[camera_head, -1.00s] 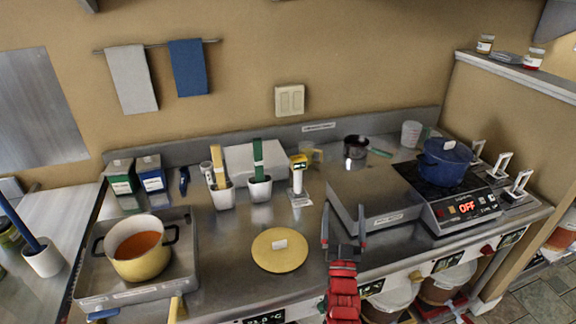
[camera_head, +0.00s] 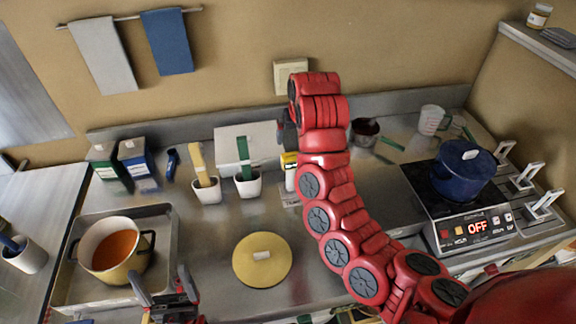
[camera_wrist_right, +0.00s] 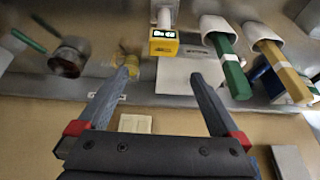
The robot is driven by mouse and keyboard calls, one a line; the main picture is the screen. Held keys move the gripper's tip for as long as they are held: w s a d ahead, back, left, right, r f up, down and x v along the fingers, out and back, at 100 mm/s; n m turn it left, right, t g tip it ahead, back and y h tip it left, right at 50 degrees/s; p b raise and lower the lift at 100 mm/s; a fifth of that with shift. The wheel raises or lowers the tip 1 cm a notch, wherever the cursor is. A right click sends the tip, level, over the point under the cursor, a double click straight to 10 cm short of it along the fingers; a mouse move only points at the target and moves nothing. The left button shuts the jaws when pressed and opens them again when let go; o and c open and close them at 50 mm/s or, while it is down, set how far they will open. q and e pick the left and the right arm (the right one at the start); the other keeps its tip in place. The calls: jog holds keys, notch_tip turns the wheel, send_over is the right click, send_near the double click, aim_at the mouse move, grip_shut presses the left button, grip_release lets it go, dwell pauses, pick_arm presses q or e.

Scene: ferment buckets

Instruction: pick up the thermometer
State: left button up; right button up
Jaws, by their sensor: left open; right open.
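The thermometer (camera_head: 289,161) has a yellow head and a white body and stands on the counter behind the yellow lid; my right arm partly covers it in the head view. In the right wrist view its yellow head with a lit display (camera_wrist_right: 164,42) lies just beyond and between the fingertips. My right gripper (camera_wrist_right: 163,78) is open with nothing between its fingers; in the head view it is mostly hidden behind my arm. My left gripper (camera_head: 165,292) is open and empty at the bottom left, beside the tray, far from the thermometer.
White holders with a green-handled tool (camera_head: 243,158) and a yellow-handled tool (camera_head: 198,165) stand left of the thermometer. A small dark pot (camera_head: 364,132) is to its right.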

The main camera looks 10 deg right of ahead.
jog(key=b, duration=0.3)
send_near(292, 156)
jog(key=x, duration=0.3)
jog(key=b+x, duration=0.3)
jog(key=b, duration=0.1)
jog(key=shift+w+f, duration=0.1)
jog(key=shift+f, duration=0.3)
jog(key=shift+p+x, duration=0.75)
jog(key=shift+p, duration=0.05)
jog(key=shift+w+f, duration=0.15)
jog(key=shift+w, duration=0.1)
jog(key=shift+f+p, duration=0.15)
jog(key=shift+p, duration=0.2)
jog(key=p+x, duration=0.2)
jog(key=x, duration=0.1)
jog(key=shift+s+a+f+p, duration=0.1)
jog(key=shift+a+f+p, duration=0.1)
jog(key=shift+f+p, duration=0.1)
jog(key=shift+x, duration=0.75)
grip_shut()
